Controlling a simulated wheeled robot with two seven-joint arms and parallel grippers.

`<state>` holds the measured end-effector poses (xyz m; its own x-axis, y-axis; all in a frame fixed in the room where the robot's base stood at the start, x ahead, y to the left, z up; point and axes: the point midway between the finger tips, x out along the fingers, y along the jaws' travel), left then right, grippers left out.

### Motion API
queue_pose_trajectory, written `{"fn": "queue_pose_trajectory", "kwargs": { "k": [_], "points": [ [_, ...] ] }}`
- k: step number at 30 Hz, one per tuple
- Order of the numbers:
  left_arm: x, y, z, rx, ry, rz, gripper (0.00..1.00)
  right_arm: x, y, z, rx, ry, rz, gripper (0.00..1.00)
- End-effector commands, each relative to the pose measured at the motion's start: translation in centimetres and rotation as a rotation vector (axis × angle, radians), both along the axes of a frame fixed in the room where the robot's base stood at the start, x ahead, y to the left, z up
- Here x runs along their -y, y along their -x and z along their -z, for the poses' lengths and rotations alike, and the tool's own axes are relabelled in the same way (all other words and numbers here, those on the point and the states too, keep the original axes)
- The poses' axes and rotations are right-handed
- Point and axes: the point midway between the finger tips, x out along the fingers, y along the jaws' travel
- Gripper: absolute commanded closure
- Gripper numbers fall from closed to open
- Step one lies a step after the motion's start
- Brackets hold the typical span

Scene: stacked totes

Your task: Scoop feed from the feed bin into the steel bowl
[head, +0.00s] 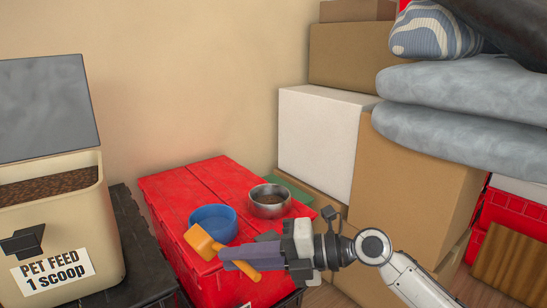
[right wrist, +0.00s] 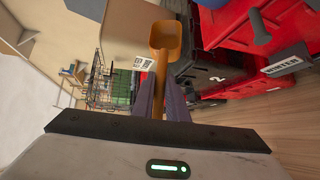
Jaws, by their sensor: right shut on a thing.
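The feed bin (head: 75,222) is a cream box at the left in the head view, lid open, with brown feed (head: 50,187) inside. The steel bowl (head: 270,212) stands on a red tote and has brown feed in it. My right gripper (head: 238,258) is shut on the handle of an orange scoop (head: 203,243). The scoop is in front of the blue bowl, left of and nearer than the steel bowl. In the right wrist view the scoop (right wrist: 165,38) shows its hollow, with no feed visible in it. My left gripper does not show.
A blue bowl (head: 213,222) stands on the red tote (head: 180,190), beside the steel bowl. The bin stands on a black tote (head: 140,250). Cardboard boxes (head: 375,195) and a white box (head: 318,135) are stacked behind, right. Grey cushions (head: 455,90) lie on top at the right.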

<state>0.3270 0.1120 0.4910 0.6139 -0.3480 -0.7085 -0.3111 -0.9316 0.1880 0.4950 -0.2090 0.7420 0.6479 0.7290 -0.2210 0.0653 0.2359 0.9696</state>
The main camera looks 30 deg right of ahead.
Motion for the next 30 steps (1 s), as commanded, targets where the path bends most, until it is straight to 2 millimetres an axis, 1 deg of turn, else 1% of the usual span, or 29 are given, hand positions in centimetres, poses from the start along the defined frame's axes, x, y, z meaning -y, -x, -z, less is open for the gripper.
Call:
{"fn": "queue_pose_trajectory", "kwargs": {
  "k": [1,2,3,5,6,8,9,10,12,15,18,21,26,30],
  "points": [
    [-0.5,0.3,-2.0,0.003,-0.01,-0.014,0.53,1.1,-2.9,-2.1,0.01,0.069,0.04,1.0],
    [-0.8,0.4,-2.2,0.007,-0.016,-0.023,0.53,1.9,-4.3,-2.2,0.013,0.103,0.066,1.0],
    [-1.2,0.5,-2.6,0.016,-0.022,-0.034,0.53,3.1,-6.1,-2.3,0.014,0.144,0.103,1.0],
    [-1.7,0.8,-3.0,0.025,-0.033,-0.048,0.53,5.3,-8.5,-2.6,0.014,0.202,0.156,1.0],
    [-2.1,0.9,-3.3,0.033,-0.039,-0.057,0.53,7.0,-9.8,-2.8,0.012,0.239,0.191,1.0],
    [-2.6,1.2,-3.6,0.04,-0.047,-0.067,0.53,9.8,-11.6,-3.3,0.005,0.289,0.245,1.0],
    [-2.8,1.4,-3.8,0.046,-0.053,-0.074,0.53,11.6,-12.5,-3.6,-0.001,0.317,0.281,1.0],
    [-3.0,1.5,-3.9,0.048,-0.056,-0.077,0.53,13.0,-13.0,-3.8,-0.006,0.336,0.307,1.0],
    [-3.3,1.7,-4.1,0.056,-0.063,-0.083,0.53,15.9,-14.0,-4.4,-0.019,0.37,0.359,1.0],
    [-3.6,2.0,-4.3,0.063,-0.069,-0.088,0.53,19.2,-14.9,-5.2,-0.035,0.406,0.415,1.0],
    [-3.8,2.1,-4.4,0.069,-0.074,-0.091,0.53,21.2,-15.2,-5.6,-0.046,0.424,0.449,1.0],
    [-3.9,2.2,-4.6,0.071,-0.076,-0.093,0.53,22.1,-15.4,-5.8,-0.054,0.438,0.463,1.0],
    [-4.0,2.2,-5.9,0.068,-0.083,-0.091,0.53,22.0,-15.5,-6.4,-0.064,0.494,0.457,1.0],
    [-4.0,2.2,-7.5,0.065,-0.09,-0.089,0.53,21.3,-15.8,-6.8,-0.078,0.61,0.437,1.0]
  ]
}}
